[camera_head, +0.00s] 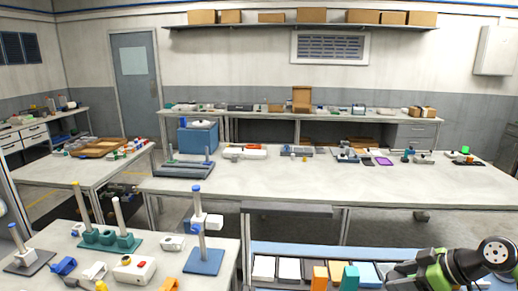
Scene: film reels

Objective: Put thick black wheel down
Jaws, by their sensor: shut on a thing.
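My green and black arm end shows at the lower right, cut off by the frame's edge. My gripper (408,275) appears as dark shapes there, above the right end of the near blue-edged surface. It is shut on the thick black wheel, but its fingers and the wheel's outline cannot be clearly told apart from the dark arm parts. A thick black round body with a pale, holed face is at the far lower right; I cannot tell whether it is the wheel or an arm joint.
Pale and coloured tiles lie on the near surface (290,250), with orange and teal blocks at its front. The long middle table (330,190) has wide bare room in front of its parts. A left bench holds upright posts and a blue-based stand (204,260).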

